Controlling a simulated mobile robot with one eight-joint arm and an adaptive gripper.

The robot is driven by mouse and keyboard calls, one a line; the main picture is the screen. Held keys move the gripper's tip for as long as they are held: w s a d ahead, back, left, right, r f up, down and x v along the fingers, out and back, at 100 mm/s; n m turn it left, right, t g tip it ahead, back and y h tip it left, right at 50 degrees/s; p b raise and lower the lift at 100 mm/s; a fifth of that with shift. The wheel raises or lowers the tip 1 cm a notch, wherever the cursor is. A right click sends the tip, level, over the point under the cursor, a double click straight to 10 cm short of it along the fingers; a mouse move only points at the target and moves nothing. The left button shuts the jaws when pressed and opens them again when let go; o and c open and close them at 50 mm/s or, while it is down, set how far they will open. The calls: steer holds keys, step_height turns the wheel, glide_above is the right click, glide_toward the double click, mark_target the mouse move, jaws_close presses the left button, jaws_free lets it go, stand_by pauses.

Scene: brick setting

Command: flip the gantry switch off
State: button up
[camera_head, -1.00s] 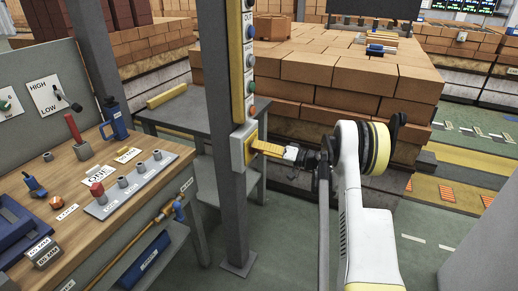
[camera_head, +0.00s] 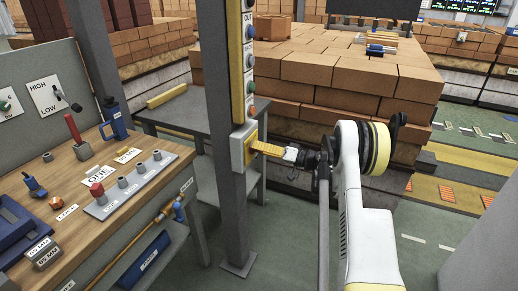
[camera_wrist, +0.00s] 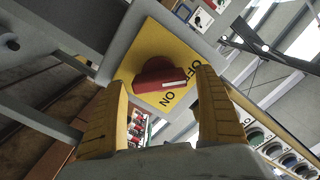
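The gantry switch is a red rotary knob (camera_wrist: 158,72) on a yellow plate (camera_wrist: 148,38) marked OFF and ON in the wrist view. The knob's red bar carries a white mark near the labels. In the head view its grey-and-yellow box (camera_head: 238,153) is low on the grey post, and the knob is hidden. My gripper (camera_head: 257,146) reaches the box from the right. In the wrist view my gripper (camera_wrist: 160,80) is open, with one yellow finger on each side of the knob. The right finger is close to the bar's end; I cannot tell whether it touches.
The grey post (camera_head: 226,120) carries a column of buttons (camera_head: 249,60) above the switch. A workbench (camera_head: 120,180) with levers and blocks stands at the left. A brick stack (camera_head: 330,70) is behind my arm. Green floor (camera_head: 425,240) is open at the right.

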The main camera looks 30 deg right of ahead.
steer(key=v, duration=1.2)
steer(key=s+a+r+g+h, duration=0.25)
steer(key=a+r, duration=0.25)
steer(key=a, duration=0.6)
steer(key=s+a+r+g+h, duration=0.2)
steer(key=s+a+r+g, duration=0.3)
steer(key=a, duration=0.6)
steer(key=s+a+h, duration=0.3)
steer(key=s, duration=0.8)
steer(key=s+a+n+h, duration=0.1)
steer(key=s+a+h, duration=0.2)
steer(key=s, duration=0.8)
steer(key=shift+s+a, duration=0.15)
steer(key=shift+a, duration=0.3)
steer(key=shift+t+h, duration=0.25)
